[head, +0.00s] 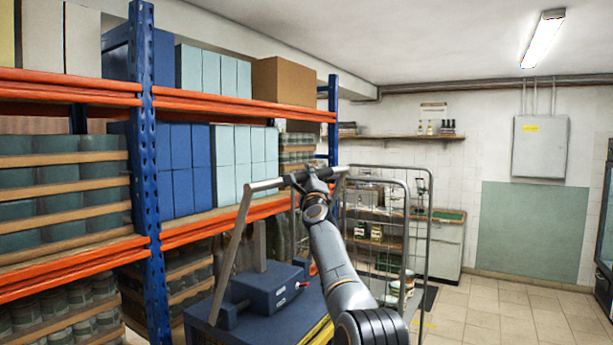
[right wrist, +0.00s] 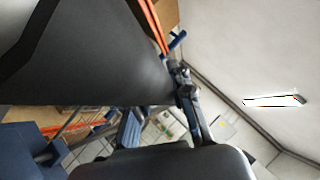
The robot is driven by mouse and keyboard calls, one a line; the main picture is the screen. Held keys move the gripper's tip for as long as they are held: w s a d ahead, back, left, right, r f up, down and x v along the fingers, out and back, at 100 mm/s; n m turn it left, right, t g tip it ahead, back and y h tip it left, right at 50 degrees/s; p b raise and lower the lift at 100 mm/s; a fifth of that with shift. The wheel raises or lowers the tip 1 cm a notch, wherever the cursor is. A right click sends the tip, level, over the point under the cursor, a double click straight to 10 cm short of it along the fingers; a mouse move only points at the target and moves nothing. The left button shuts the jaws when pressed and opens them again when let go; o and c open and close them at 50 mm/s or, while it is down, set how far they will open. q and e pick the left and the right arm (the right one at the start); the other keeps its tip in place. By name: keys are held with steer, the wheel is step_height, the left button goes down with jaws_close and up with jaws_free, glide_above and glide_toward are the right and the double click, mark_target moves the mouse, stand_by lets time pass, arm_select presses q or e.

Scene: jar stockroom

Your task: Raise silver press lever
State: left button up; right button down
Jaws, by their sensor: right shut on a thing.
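The silver press lever (head: 235,247) is a pale metal frame with a long side arm that slopes up from the blue press. Its crossbar (head: 266,185) lies high, well above the press body (head: 269,287). My right gripper (head: 310,178) is shut on the crossbar of the lever, and its fingers hide part of the bar. In the right wrist view, large dark gripper parts fill much of the picture, and the grip itself is hard to make out. My left gripper is not in view.
A tall rack with blue posts (head: 152,172) and orange beams stands at the left, stacked with boxes and jars. A wire trolley (head: 428,245) stands behind my right arm. The tiled floor (head: 520,318) at the right is clear.

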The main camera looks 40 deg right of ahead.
steer(key=shift+w+a+f, duration=0.1)
steer(key=shift+f, duration=0.15)
steer(key=c, duration=1.2)
jaws_free()
steer(key=shift+o, duration=0.2)
steer(key=shift+r, duration=0.1)
steer(key=shift+a+r, duration=0.1)
steer(key=shift+a, duration=0.35)
steer(key=shift+s+f, duration=0.25)
steer(key=shift+f, duration=0.1)
steer(key=shift+s+a+r, duration=0.35)
steer(key=shift+s+r, duration=0.1)
steer(key=shift+s, duration=0.1)
steer(key=shift+s+a, duration=0.1)
steer(key=shift+s, duration=0.15)
steer(key=shift+s+a+f, duration=0.1)
steer(key=shift+s+f, duration=0.35)
steer(key=shift+f, duration=0.1)
steer(key=s+a, duration=0.4)
steer(key=s, duration=0.4)
steer(key=shift+s, duration=0.15)
